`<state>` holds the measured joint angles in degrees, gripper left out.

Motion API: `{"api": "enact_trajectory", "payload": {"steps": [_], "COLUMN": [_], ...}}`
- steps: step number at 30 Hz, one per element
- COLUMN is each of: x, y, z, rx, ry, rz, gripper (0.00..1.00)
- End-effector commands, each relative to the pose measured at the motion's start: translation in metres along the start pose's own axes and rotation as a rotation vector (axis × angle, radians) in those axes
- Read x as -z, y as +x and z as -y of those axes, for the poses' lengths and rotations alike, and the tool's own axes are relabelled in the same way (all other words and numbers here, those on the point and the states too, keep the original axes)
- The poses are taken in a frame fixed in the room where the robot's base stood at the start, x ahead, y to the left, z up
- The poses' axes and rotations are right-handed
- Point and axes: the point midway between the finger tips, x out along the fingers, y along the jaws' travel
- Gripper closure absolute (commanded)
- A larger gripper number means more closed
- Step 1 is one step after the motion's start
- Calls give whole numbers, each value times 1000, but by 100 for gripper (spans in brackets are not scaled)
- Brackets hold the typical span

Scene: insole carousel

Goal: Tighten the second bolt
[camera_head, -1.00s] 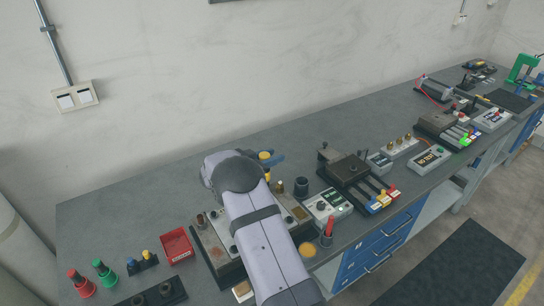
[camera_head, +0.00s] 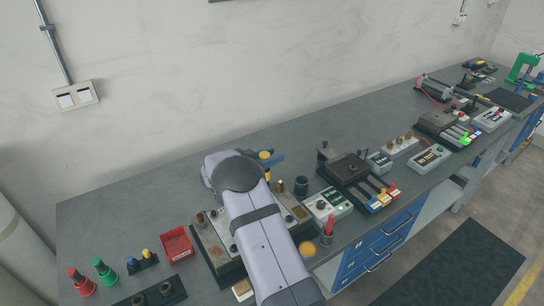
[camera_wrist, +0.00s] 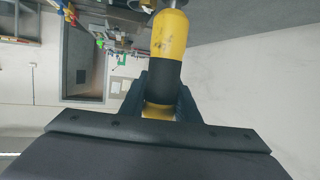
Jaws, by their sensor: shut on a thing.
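My gripper (camera_wrist: 164,98) is shut on a yellow and black tool handle (camera_wrist: 170,40) in the wrist view. The handle's metal end points toward the picture's top edge. In the head view the yellow tool (camera_head: 264,155) shows beside my gripper's dark blue finger (camera_head: 276,160), above the bench. My arm covers much of a steel fixture plate (camera_head: 212,245) with bolt-like parts at its left end (camera_head: 200,219). I cannot tell which bolt is the second one, and the tool's tip is hidden.
A red bin (camera_head: 177,244) and green and red cones (camera_head: 105,272) stand left of the fixture. A dark cup (camera_head: 301,186), a grey control box (camera_head: 328,206) and a clamp block (camera_head: 350,168) stand right. The bench behind my arm (camera_head: 150,195) is clear.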

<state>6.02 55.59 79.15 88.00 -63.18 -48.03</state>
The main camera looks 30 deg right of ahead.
Motion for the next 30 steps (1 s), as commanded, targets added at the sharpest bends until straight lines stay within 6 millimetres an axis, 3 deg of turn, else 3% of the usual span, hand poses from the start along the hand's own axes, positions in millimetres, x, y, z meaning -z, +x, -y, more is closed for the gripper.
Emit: {"api": "enact_trajectory", "payload": {"steps": [30], "x": [-8], "y": [3], "z": [1], "rx": [1], "ry": [2], "rz": [-3], "gripper": [98]}}
